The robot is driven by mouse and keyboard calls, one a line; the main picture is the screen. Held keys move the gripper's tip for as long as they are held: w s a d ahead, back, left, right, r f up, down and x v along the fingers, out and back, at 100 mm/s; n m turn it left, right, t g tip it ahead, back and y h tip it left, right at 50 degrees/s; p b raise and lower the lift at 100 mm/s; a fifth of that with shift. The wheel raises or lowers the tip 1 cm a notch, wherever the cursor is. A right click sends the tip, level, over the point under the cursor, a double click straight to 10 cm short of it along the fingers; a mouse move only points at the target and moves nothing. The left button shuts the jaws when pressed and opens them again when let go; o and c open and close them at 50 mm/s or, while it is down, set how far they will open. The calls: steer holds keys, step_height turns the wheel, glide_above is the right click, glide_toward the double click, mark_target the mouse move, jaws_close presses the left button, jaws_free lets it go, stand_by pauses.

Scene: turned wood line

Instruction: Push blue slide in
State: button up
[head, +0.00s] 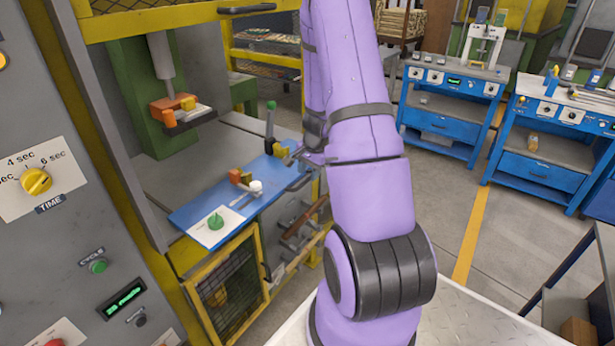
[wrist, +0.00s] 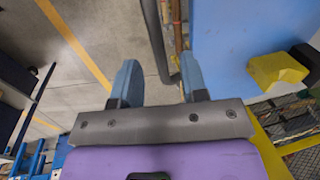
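The blue slide (head: 235,188) is a flat blue plate sticking out from the machine in the head view, with small fixtures on top. A dark handle (head: 300,180) is on its outer edge. In the wrist view the blue slide (wrist: 235,45) fills the upper right, and the dark handle bar (wrist: 155,40) runs down beside it. My gripper (wrist: 158,78) is open, with its blue-grey fingers apart and the end of the bar showing between them, closer to the right finger. I cannot tell whether they touch. My arm hides most of my gripper in the head view.
A white card with a green knob (head: 216,222) lies on the slide's near end. A control panel (head: 45,180) stands at the left, and a yellow mesh guard (head: 228,285) is below the slide. Blue workbenches (head: 450,115) stand at the back right, with open floor before them.

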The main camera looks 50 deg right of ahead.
steer(key=shift+w+f, duration=0.2)
steer(key=shift+f, duration=0.95)
steer(key=shift+c, duration=0.2)
jaws_close()
steer(key=shift+w, duration=0.1)
steer(key=w, duration=0.8)
steer(key=w+a, duration=0.1)
steer(key=w, duration=0.6)
steer(key=w+a, duration=0.1)
steer(key=w, duration=0.7)
steer(key=shift+w, duration=0.35)
steer(key=shift+w+r, duration=0.1)
steer(key=shift+w, duration=0.1)
